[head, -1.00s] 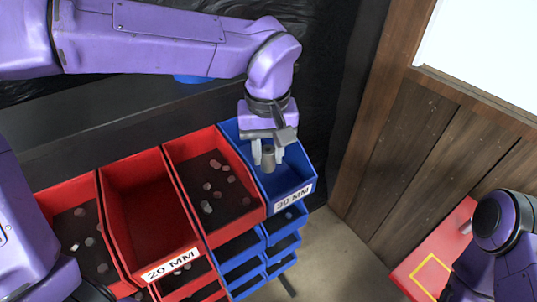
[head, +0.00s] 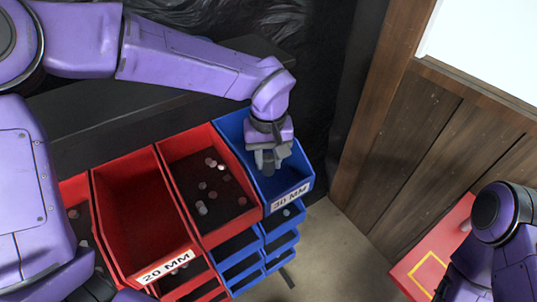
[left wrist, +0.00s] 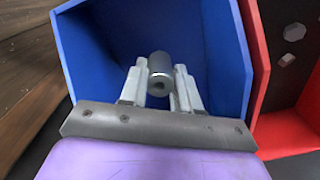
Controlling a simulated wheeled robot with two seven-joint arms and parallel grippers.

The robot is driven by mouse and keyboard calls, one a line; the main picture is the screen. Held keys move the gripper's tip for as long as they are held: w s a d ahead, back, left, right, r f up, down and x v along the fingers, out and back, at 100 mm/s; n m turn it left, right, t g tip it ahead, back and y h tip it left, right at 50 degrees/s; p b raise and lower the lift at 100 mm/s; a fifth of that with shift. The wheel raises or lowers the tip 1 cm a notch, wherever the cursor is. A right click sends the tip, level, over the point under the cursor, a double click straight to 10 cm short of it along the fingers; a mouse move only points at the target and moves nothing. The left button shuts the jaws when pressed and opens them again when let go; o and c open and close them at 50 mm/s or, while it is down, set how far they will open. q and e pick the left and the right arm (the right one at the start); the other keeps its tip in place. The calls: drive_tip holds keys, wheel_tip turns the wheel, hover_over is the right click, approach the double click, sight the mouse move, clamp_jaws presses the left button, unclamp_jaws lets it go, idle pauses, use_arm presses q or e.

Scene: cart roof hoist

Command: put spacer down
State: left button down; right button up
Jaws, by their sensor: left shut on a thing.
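The spacer (left wrist: 161,70) is a short grey metal cylinder with a hole in its end. My left gripper (head: 268,163) is shut on it, and the fingers (left wrist: 160,90) grip its two sides in the left wrist view. The gripper and spacer are at the mouth of the blue bin (head: 297,172) labelled 30 MM, over its inside. The bin's blue walls (left wrist: 85,60) surround the spacer in the left wrist view. I cannot tell how far the spacer is above the bin floor. My right arm shows at the lower right, but its gripper is out of view.
The red 20 MM bin (head: 125,195) looks empty. The red bin (head: 230,215) beside the blue one holds several small metal pieces. Smaller blue bins (head: 285,222) sit below. A red surface with a yellow square outline (head: 432,268) is at the lower right, near a wooden wall (head: 415,140).

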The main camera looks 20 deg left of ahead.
sight(268, 158)
use_arm(q)
drive_tip(key=shift+s+f, duration=0.1)
drive_tip(key=shift+f, duration=0.05)
drive_tip(key=c, duration=0.8)
unclamp_jaws()
wheel_tip(268, 158, up, 13)
